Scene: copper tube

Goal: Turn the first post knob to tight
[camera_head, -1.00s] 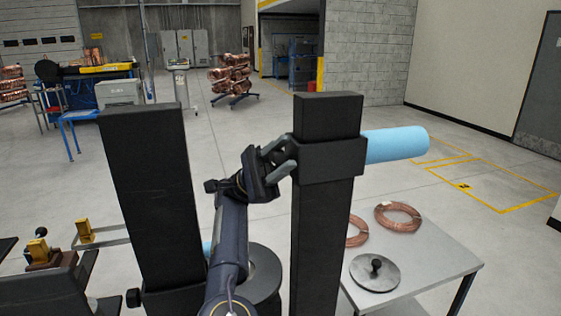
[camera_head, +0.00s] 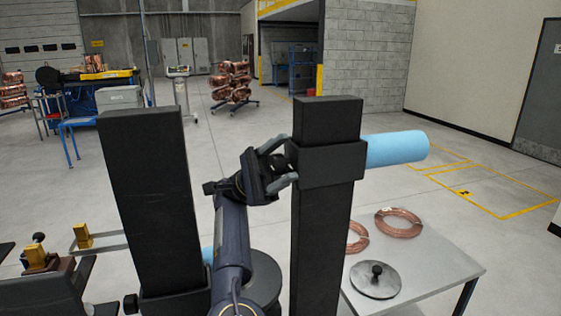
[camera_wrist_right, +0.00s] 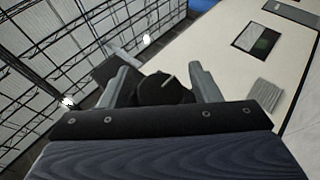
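A tall black post (camera_head: 322,230) stands right of centre, with a black collar (camera_head: 335,163) near its top. My right gripper (camera_head: 282,164) is at the left side of this collar, its fingers spread to either side of a small dark knob. In the right wrist view the black knob (camera_wrist_right: 163,90), with a pale line on it, sits between the two grey fingertips; whether they touch it is hard to tell. A second black post (camera_head: 150,190) stands to the left; a small black knob (camera_head: 131,303) shows low beside it. My left gripper is out of view.
A light blue cylinder (camera_head: 395,148) sticks out to the right behind the collar. A grey table (camera_head: 435,262) holds copper coils (camera_head: 398,222) and a round metal disc with a black knob (camera_head: 375,280). Yellow blocks (camera_head: 83,236) on a dark fixture are at lower left.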

